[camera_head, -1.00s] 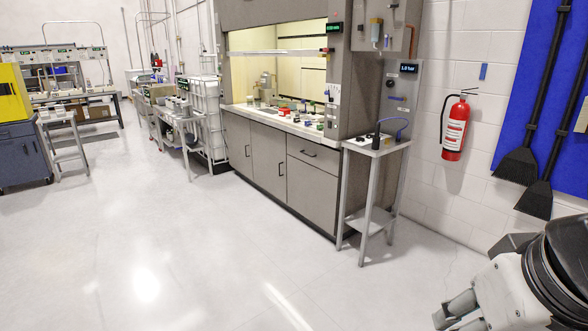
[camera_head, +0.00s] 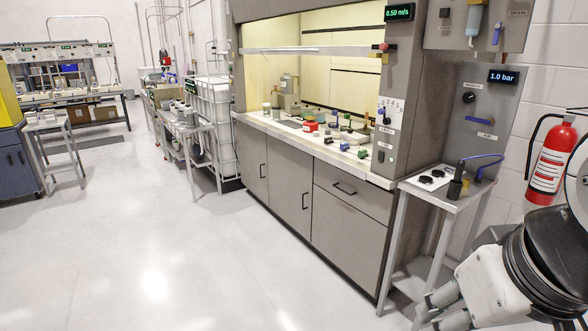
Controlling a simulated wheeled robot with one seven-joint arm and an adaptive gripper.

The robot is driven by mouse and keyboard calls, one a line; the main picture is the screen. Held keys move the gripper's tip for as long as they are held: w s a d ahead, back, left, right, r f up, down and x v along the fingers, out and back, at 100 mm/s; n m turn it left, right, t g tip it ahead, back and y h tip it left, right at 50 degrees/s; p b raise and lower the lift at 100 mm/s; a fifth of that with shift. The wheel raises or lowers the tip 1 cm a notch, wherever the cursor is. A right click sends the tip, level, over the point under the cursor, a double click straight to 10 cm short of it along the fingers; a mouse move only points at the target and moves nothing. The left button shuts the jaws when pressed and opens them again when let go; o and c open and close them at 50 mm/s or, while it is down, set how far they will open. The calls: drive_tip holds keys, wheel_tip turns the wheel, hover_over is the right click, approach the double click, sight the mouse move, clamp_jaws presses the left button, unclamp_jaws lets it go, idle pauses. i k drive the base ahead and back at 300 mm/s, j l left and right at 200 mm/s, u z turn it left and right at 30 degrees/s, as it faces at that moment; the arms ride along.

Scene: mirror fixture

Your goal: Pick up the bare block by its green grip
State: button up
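Several small blocks and fixtures lie on the white worktop (camera_head: 290,131) of the fume hood. My gripper (camera_head: 432,312) is at the bottom right, pointing left, far from the worktop and holding nothing that I can see. The bottom edge of the picture cuts it off, and its opening is unclear.
A small metal stand (camera_head: 438,192) with a black-knobbed fixture is beside the hood, close to my arm. A fire extinguisher (camera_head: 551,160) hangs on the right wall. A raised sash (camera_head: 310,50) crosses the hood opening. The floor (camera_head: 190,270) at left is clear.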

sight(361, 153)
drive_tip(key=i+z, duration=0.15)
drive_tip(key=i, duration=0.3)
drive_tip(key=i+j+z, duration=0.1)
drive_tip(key=i, duration=0.35)
drive_tip(key=i+j+z, duration=0.15)
drive_tip(key=i, duration=0.25)
drive_tip(key=i+j, duration=0.25)
drive_tip(key=i, duration=0.2)
drive_tip(key=i+j, duration=0.25)
drive_tip(key=i, duration=0.25)
drive_tip(key=i+j, duration=0.3)
drive_tip(key=i, duration=0.15)
drive_tip(key=i+j+u, duration=0.1)
drive_tip(key=i+j, duration=0.15)
drive_tip(key=i, duration=0.2)
drive_tip(key=i+j, duration=0.2)
drive_tip(key=i, duration=0.3)
